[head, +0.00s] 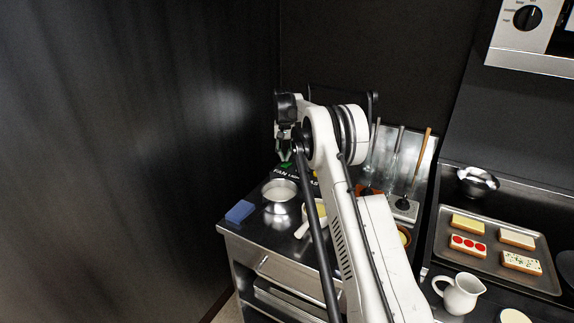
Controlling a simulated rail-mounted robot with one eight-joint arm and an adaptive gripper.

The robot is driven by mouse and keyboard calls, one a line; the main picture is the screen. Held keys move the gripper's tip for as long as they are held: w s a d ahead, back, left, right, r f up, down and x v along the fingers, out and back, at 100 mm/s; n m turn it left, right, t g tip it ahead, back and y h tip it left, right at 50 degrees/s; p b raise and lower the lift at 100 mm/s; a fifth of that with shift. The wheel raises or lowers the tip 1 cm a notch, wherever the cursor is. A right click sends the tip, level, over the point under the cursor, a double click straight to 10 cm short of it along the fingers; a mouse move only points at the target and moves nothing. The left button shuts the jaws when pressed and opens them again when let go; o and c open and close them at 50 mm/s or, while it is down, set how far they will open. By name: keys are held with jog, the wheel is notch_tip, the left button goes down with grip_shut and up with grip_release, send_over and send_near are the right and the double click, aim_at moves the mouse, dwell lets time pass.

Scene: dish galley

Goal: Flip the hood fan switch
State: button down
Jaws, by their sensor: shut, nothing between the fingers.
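My gripper (285,156) is at the end of my white arm, left of the picture's middle, pointing down and shut with nothing in it. Just below it is a small green patch, and white lettering that seems to read FAN and another word (284,172) on a dark surface at the back of the left counter. The fan switch itself cannot be made out; it is hidden by the gripper or too small to tell. I cannot tell whether the fingertips touch anything.
Utensils (419,156) lean at the back wall. A tray (437,250) of sliced food, a white jug (459,293) and a metal bowl (477,181) are at right. A dark wall closes the left side.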

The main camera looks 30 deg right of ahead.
aim_at(285, 165)
jog(key=shift+f+b, duration=0.9)
jog(key=shift+f, duration=0.45)
dwell(0.9)
jog(key=shift+r+p, duration=1.15)
jog(key=shift+r, duration=2.35)
